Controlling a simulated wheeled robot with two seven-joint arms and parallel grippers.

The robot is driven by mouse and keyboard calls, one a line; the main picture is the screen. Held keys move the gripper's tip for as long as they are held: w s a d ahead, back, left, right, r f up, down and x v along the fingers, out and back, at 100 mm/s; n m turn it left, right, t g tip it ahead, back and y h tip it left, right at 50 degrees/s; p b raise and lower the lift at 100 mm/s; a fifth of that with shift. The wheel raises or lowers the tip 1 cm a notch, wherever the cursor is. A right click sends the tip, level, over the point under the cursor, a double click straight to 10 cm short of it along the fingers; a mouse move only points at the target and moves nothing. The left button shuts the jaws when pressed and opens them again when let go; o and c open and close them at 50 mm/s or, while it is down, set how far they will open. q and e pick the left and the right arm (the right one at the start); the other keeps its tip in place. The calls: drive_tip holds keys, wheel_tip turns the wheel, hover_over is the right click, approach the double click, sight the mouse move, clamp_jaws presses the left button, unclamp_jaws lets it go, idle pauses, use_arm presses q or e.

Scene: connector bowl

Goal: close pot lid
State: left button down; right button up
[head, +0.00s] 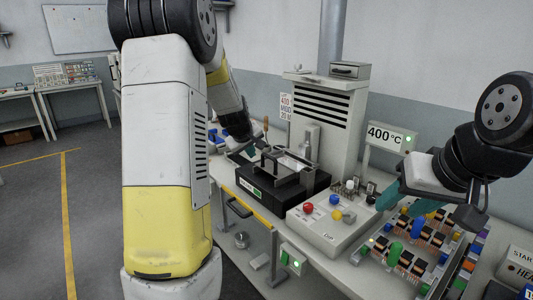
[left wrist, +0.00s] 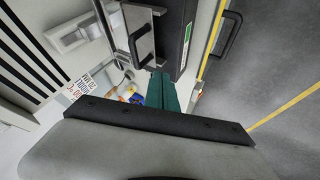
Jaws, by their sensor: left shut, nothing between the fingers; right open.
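The pot is a low black box (head: 284,197) with a green label on the bench. Its dark lid (head: 268,174) with a raised handle lies over the front left part of the top. A pale patch (head: 297,162) shows beside the lid, so the top looks partly uncovered. My left gripper (head: 250,151) is shut and empty at the pot's far left side. In the left wrist view its teal fingers (left wrist: 163,91) are together beside the handle (left wrist: 141,45); I cannot tell whether they touch it. My right gripper (head: 392,191) is open and empty above the bench, well right of the pot.
A control box (head: 325,226) with coloured buttons stands right of the pot. A tall vented unit (head: 327,115) is behind it, and a 400 °C display (head: 387,136) stands to the right. Trays of small parts (head: 409,249) lie below my right gripper. A soldering-iron-like tool stands behind the pot.

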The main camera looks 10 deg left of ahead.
sight(274, 161)
use_arm(q)
drive_tip(key=w+d+f, duration=0.2)
drive_tip(key=w+f, duration=0.4)
drive_tip(key=w, duration=0.2)
drive_tip(key=shift+w+d, duration=0.25)
